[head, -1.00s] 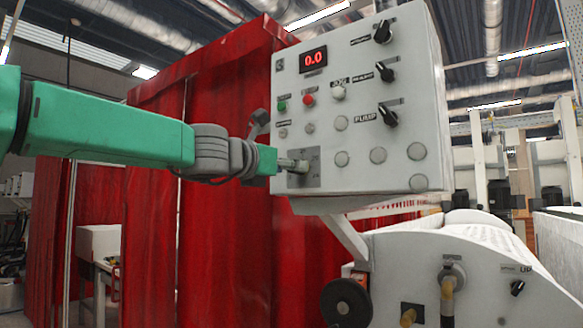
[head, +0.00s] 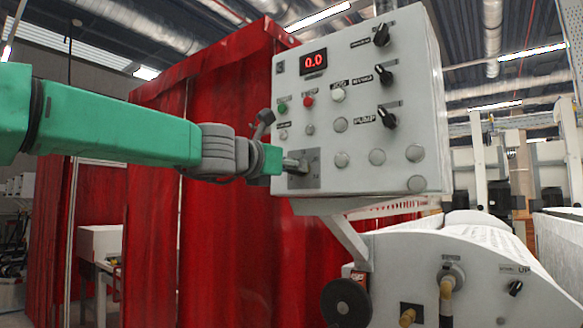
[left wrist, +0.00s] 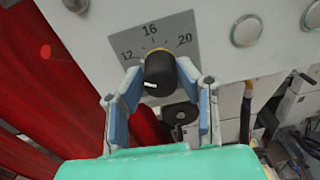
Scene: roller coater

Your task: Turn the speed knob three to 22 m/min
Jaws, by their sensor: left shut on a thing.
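The speed knob (left wrist: 160,68) is black with a white mark and sits on a grey dial plate (left wrist: 150,35) in the left wrist view. The plate shows 12, 16 and 20. The mark faces the lower left of the knob, away from these numbers. My left gripper (left wrist: 160,80) has its blue-grey fingers on both sides of the knob and is shut on it. In the head view, the left gripper (head: 294,165) reaches the dial plate (head: 311,181) at the panel's lower left and hides the knob. My right gripper is not in view.
A red curtain (head: 230,240) hangs behind my arm. The white machine body (head: 400,265) stands below the box.

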